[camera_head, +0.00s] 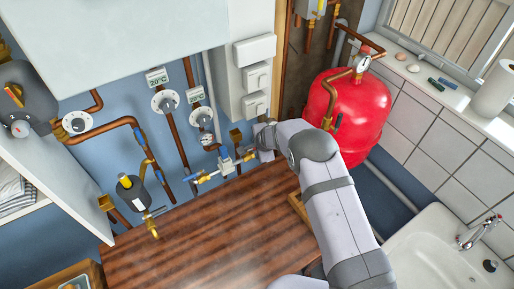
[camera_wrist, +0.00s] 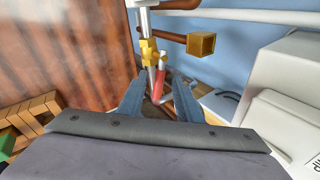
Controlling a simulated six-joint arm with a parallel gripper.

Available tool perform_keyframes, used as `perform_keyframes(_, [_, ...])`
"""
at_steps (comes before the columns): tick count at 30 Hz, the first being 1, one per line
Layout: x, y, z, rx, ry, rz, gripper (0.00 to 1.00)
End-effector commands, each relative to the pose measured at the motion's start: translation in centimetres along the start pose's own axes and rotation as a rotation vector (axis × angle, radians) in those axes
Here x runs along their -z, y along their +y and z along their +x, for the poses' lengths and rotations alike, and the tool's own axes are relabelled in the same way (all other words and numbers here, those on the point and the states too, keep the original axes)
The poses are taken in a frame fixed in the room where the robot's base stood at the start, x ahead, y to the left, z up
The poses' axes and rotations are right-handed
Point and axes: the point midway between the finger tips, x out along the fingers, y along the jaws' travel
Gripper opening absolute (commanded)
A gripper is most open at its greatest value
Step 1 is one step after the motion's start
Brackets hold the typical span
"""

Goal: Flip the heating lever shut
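A red lever (camera_wrist: 160,84) shows in the wrist view on a silver and brass valve fitting (camera_wrist: 150,52); I take it to be the heating lever. My gripper (camera_wrist: 159,95) is open, with one finger on each side of the lever's lower part. I cannot tell whether either finger touches it. In the head view, my gripper (camera_head: 250,152) is beside the right end of the valve pipework (camera_head: 226,166), above the wooden worktop (camera_head: 210,235). The lever is not clearly visible there.
Copper pipes and round dials (camera_head: 166,101) line the blue wall to the left. White boxes (camera_head: 256,78) hang above my gripper. A red tank (camera_head: 357,115) stands to the right, and a white sink (camera_head: 440,250) lies at lower right. The worktop is mostly clear.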

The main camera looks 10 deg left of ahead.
Motion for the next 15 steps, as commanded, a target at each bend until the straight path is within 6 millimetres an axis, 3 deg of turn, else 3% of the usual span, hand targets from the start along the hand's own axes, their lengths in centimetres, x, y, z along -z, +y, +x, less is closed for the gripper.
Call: perform_keyframes(15, [0.1,0.0,-5.0,0.002,0.001,0.001,0.32])
